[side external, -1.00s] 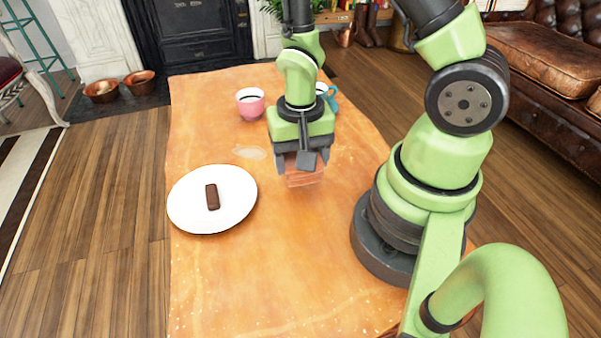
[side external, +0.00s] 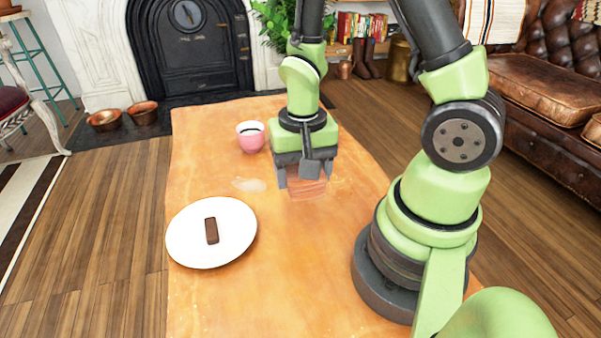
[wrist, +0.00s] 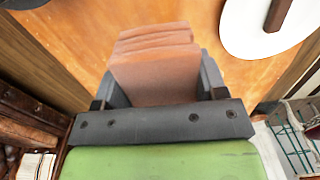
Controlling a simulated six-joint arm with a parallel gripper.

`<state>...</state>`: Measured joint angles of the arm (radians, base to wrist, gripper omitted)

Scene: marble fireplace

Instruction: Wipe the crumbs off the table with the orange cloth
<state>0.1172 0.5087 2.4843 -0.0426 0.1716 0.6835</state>
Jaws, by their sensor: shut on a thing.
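The cloth (side external: 308,187), a folded salmon-orange block, is between the fingers of my gripper (side external: 304,176) in the side view. My gripper is shut on it and points down over the far half of the orange-brown table (side external: 290,265). The cloth (wrist: 155,70) also shows between the fingers in the wrist view. I cannot tell whether its lower edge touches the table. A pale smear or patch (side external: 248,185) lies on the table to the left of the cloth. Crumbs are too small to make out clearly; a few faint light specks show near the table's left edge.
A white plate (side external: 185,248) with a dark brown bar (side external: 211,231) lies at the table's left edge. The near middle of the table is clear.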

